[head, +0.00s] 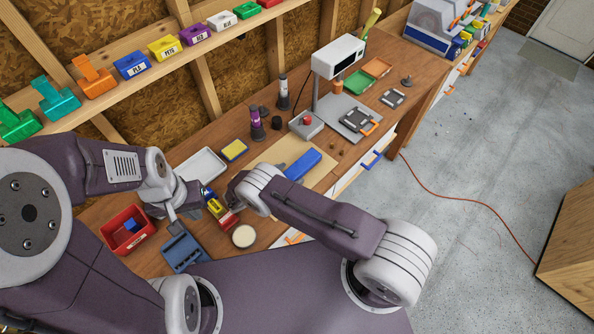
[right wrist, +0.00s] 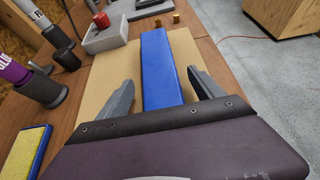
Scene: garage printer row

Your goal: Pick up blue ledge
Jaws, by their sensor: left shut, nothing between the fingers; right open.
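The blue ledge (head: 303,163) is a long flat blue bar lying on a tan mat (head: 283,153) on the workbench. In the right wrist view the blue ledge (right wrist: 164,62) runs lengthwise away from me, between the grey fingers of my right gripper (right wrist: 160,78). That gripper is open, with a gap on each side of the bar, and its near end is hidden by the gripper body. In the head view my right arm's link hides most of that gripper. My left gripper (head: 173,212) is shut and empty near the blue tool holder.
A red bin (head: 124,245) with a blue piece, a blue tool holder (head: 182,250), a white tray (head: 201,164) and a yellow pad (head: 234,150) are on the left. Purple and dark bottles (head: 257,125) and a red-button box (head: 306,125) stand behind the mat.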

